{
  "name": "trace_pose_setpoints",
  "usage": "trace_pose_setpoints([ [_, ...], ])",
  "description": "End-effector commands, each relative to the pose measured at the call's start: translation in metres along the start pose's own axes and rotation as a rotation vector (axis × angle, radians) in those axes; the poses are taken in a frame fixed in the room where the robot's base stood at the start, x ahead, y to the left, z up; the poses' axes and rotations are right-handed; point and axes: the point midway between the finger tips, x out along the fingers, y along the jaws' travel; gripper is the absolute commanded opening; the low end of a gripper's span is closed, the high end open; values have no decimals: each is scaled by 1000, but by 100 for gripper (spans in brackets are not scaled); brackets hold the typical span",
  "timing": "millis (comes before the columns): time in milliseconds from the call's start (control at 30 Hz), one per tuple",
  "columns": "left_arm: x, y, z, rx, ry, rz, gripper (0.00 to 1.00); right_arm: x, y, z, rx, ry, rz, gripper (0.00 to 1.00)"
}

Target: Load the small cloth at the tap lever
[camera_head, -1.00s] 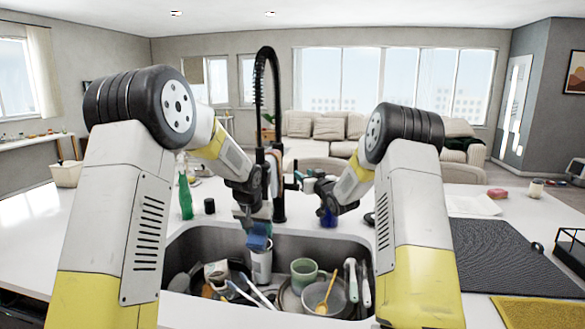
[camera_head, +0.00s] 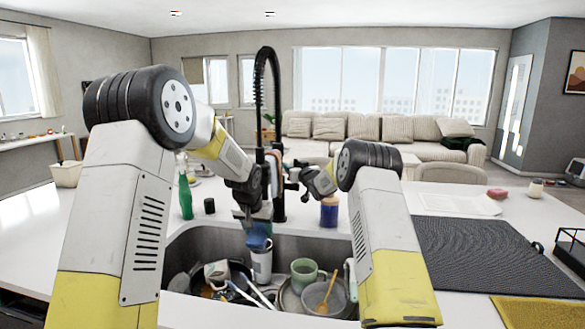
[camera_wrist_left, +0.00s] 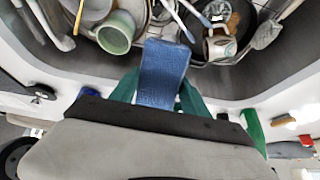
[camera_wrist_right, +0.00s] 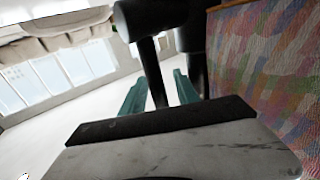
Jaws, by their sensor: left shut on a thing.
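A small blue cloth (camera_head: 258,236) hangs above the sink; its textured face shows in the left wrist view (camera_wrist_left: 163,72). My left gripper (camera_head: 254,213) is shut on it. The black tap (camera_head: 279,190) rises behind the sink, with its spout arching overhead. My right gripper (camera_head: 291,178) is beside the tap column. In the right wrist view its fingers (camera_wrist_right: 158,92) are apart, with a dark rod, apparently the tap lever (camera_wrist_right: 153,70), showing between them. I cannot tell whether they touch it. A multicoloured patterned cloth (camera_wrist_right: 265,80) fills the right of that view, close to the tap.
The sink (camera_head: 205,238) holds a green cup (camera_head: 303,270), a bowl with a yellow spoon (camera_head: 327,298), a white mug and several utensils. A green bottle (camera_head: 185,192) stands left and a blue bottle (camera_head: 329,211) right of the tap. A dark mat (camera_head: 480,255) covers the right counter.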

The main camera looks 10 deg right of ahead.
Motion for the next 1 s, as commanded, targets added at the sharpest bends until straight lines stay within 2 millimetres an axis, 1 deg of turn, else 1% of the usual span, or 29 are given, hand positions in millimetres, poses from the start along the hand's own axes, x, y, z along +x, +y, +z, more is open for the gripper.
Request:
trace_pose_setpoints([
  [67,0,0,0,0,0,0,10,0,0,0,0,0,0,37],
  [100,0,0,0,0,0,0,10,0,0,0,0,0,0,35],
  [267,0,0,0,0,0,0,10,0,0,0,0,0,0,4],
  [300,0,0,0,0,0,0,10,0,0,0,0,0,0,0],
  [1000,0,0,0,0,0,0,10,0,0,0,0,-1,0,0],
])
